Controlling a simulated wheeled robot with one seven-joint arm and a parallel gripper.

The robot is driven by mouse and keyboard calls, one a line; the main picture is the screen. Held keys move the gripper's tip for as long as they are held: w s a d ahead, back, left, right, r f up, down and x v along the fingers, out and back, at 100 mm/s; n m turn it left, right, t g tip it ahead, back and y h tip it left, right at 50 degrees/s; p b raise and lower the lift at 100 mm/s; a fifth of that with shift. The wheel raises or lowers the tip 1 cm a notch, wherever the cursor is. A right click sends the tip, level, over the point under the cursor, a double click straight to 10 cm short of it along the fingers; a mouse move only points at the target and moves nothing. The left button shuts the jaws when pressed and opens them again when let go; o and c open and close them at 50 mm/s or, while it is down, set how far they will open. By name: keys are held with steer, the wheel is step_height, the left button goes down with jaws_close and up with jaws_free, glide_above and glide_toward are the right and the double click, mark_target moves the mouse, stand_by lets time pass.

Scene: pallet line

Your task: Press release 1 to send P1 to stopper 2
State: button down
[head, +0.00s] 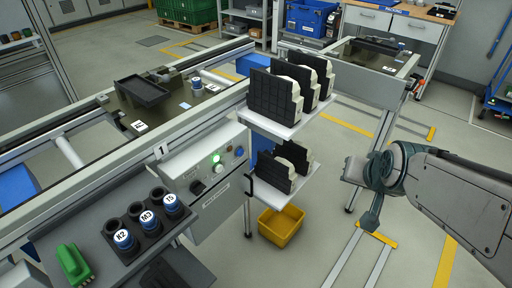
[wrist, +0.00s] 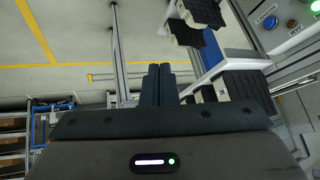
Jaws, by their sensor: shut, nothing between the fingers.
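The control box marked 1 (head: 205,180) is fixed to the front of the conveyor, left of centre in the head view. Its face carries a lit green button (head: 216,158) and several other controls; which one is release 1 is too small to read. In the wrist view a blue button (wrist: 291,23) shows at the upper right. A dark pallet (head: 165,105) with a black tray sits on the conveyor behind the box; I cannot read P1 on it. My gripper (wrist: 159,80) is shut and empty, well right of the box, beyond the shelves. Its fingertips are unclear in the head view.
A white two-level shelf (head: 275,126) with black-and-white parts stands between my arm and the box. A yellow bin (head: 281,225) is beneath it. Another conveyor section (head: 372,55) is behind.

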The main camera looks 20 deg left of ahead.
mark_target(240, 152)
steer(key=w+a+f+m+t+y+b, duration=0.1)
steer(key=w+a+f+t+y+b, duration=0.1)
steer(key=a+f+b, duration=0.4)
steer(key=w+a+f+m+t+y+b, duration=0.1)
steer(key=w+a+f+t+b, duration=0.4)
steer(key=a+b, duration=0.4)
steer(key=w+a+f+t+y+b, duration=0.2)
steer(key=w+a+f+t+b, duration=0.2)
steer(key=a+f+b, duration=0.3)
steer(key=w+b, duration=0.1)
steer(key=b, duration=0.3)
steer(key=shift+a+f+m+y, duration=0.2)
steer(key=shift+a+m+y, duration=0.1)
steer(key=shift+a+m, duration=0.1)
steer(key=shift+w, duration=0.1)
steer(key=w+a+p, duration=0.2)
steer(key=w+a, duration=0.1)
steer(key=a, duration=0.5)
steer(key=shift+w, duration=0.15)
steer(key=shift+a, duration=0.1)
stand_by(0.3)
steer(key=shift+w+a+b, duration=0.2)
steer(key=shift+a+b, duration=0.1)
steer(key=shift+a, duration=0.05)
